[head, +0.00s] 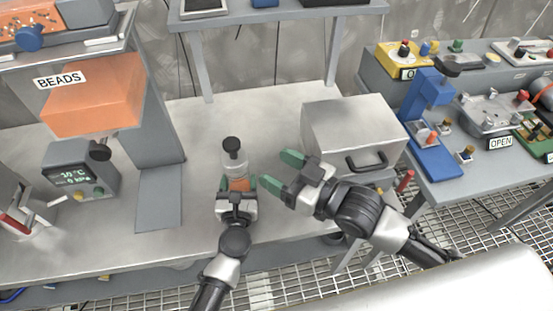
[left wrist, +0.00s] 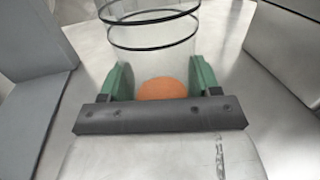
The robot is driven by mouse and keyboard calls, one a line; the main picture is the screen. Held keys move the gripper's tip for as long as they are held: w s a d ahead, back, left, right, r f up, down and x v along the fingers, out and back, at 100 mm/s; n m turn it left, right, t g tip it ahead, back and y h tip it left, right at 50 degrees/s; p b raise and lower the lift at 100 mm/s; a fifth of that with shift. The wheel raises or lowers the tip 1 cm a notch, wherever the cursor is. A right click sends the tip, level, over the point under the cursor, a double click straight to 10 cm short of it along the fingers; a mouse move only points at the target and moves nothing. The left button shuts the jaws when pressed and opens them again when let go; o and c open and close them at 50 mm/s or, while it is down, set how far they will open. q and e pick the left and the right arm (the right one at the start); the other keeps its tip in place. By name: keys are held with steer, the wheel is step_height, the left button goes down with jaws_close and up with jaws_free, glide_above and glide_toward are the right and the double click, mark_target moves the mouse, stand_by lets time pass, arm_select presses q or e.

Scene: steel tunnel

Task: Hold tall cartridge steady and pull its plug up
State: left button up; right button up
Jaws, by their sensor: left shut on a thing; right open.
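The tall cartridge (head: 236,166) stands upright on the steel bench, a clear cylinder with orange material low inside. Its black plug (head: 232,144) sits in the top, knob up. My left gripper (head: 238,183) is shut on the cartridge's lower part from the near side. In the left wrist view the green fingers (left wrist: 160,82) flank the clear cartridge wall (left wrist: 150,42), with two dark rings higher up and the orange fill between the fingers; the plug is outside that view. My right gripper (head: 281,172) is open and empty, just right of the cartridge, lower than the plug in the picture.
A steel box with a black handle (head: 352,135) stands right of my right gripper. The grey stand of the BEADS hopper (head: 95,95) and a small display unit (head: 80,170) are at left. A shelf (head: 270,15) crosses behind. Bare bench lies behind the cartridge.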

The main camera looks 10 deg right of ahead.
arm_select(q)
steer(key=o, duration=1.1)
